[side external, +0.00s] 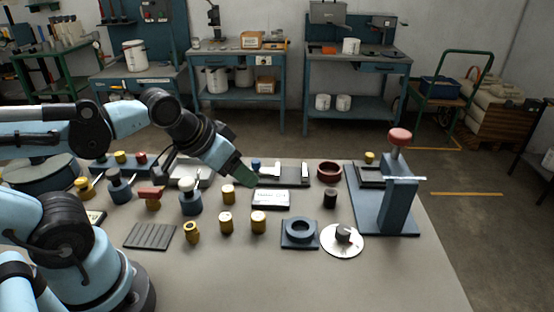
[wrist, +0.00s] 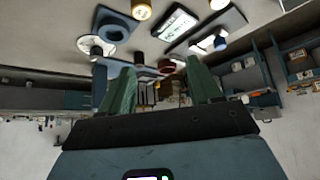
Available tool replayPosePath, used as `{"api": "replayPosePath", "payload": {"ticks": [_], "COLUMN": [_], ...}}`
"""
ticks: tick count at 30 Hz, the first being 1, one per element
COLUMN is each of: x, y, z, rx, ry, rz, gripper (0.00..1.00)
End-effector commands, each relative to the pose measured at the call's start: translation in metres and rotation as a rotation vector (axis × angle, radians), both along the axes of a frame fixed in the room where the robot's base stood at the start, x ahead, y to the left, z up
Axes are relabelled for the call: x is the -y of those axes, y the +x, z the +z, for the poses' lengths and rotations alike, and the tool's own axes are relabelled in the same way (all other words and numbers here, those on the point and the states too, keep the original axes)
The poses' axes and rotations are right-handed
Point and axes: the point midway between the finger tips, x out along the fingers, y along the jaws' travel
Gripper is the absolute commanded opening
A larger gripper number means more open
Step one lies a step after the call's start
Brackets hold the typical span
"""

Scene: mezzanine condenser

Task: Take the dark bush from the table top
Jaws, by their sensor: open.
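The dark bush (side external: 330,198), a small dark cylinder, stands upright on the grey table top (side external: 290,275), right of centre in the side view. It stands in front of the dark red bowl (side external: 329,172) and behind the silver disc. In the wrist view, which is upside down, the dark bush (wrist: 139,58) is small and lies beyond my fingers. My gripper (side external: 238,172) has green fingers and is above the table, left of the bush and clear of it. In the wrist view my gripper (wrist: 162,86) is open with nothing between the fingers.
Several brass bushes (side external: 258,222) stand left of the dark bush. A white-faced box (side external: 270,199) lies between. A blue ring block (side external: 300,234) and silver disc (side external: 342,242) are in front. A blue press (side external: 400,205) with a red knob stands at right.

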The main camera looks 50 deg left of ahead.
Motion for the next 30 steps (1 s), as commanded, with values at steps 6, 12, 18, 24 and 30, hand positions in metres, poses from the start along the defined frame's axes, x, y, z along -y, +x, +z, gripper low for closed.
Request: {"api": "replayPosePath", "payload": {"ticks": [6,12,18,24,30], "x": [0.004,0.010,0.012,0.006,-0.006], "y": [0.021,0.053,0.089,0.123,0.152], "z": [0.004,0.005,-0.001,-0.012,-0.030], "rx": [-0.088,-0.225,-0.380,-0.555,-0.753], "ry": [-0.215,-0.508,-0.784,-1.038,-1.267], "rz": [0.182,0.427,0.655,0.858,1.032], "gripper": [0.63,0.63,0.63,0.63,0.63]}}
